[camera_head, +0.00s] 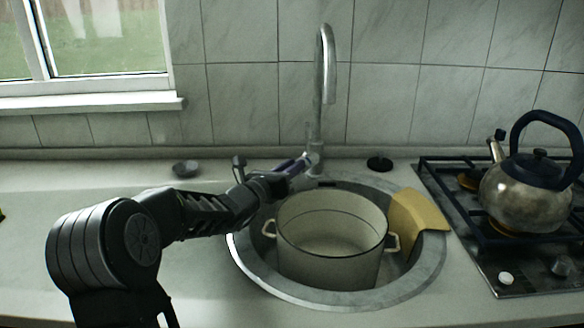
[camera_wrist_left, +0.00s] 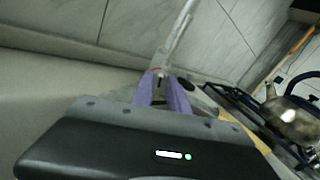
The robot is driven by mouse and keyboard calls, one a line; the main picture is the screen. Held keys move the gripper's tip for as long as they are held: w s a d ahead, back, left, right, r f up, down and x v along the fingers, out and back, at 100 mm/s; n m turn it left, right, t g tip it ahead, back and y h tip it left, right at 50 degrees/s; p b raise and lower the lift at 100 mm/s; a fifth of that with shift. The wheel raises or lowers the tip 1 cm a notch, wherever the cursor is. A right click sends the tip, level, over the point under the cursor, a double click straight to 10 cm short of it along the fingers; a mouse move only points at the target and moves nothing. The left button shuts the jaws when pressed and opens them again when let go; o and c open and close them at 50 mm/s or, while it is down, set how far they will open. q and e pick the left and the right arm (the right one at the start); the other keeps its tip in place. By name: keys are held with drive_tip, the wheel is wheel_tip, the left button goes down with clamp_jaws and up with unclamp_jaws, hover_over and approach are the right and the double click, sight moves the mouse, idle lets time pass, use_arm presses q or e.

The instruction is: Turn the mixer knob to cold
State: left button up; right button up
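The chrome mixer tap (camera_head: 317,120) stands behind the sink, its spout tall and curved. Its knob is at the low body near the purple fingertips of my left gripper (camera_head: 304,161). In the left wrist view the two purple fingers of my left gripper (camera_wrist_left: 161,78) are a little apart. The tap (camera_wrist_left: 180,30) rises just beyond them, and a small red mark shows at the tips. The knob (camera_wrist_left: 160,73) seems to lie at or between the fingertips, mostly hidden; I cannot tell whether they touch it. My right gripper is in neither view.
A cream pot (camera_head: 330,262) stands in the round steel sink (camera_head: 245,268), with a yellow cloth (camera_head: 418,212) over the rim. A black plug (camera_head: 379,163) and dark bowl (camera_head: 186,168) lie behind. A kettle (camera_head: 525,195) is on the hob (camera_head: 470,235). The left counter is mostly clear.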

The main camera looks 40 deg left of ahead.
use_arm(q)
clamp_jaws()
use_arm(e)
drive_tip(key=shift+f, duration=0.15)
use_arm(q)
drive_tip(key=shift+d+f+m+b, duration=0.1)
drive_tip(key=shift+d+m+b, duration=0.1)
drive_tip(key=shift+m+b, duration=2.05)
drive_tip(key=shift+d+f+m+b, duration=0.15)
drive_tip(key=shift+m+b, duration=1.2)
drive_tip(key=shift+b, duration=1.75)
drive_tip(key=shift+d+m+b, duration=0.2)
drive_tip(key=shift+m+b, duration=1.6)
drive_tip(key=shift+b, duration=0.9)
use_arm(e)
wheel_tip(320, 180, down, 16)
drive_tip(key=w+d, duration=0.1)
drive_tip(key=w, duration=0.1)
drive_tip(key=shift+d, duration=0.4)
use_arm(q)
drive_tip(key=shift+o, duration=1.4)
unclamp_jaws()
drive_tip(key=shift+r, duration=0.1)
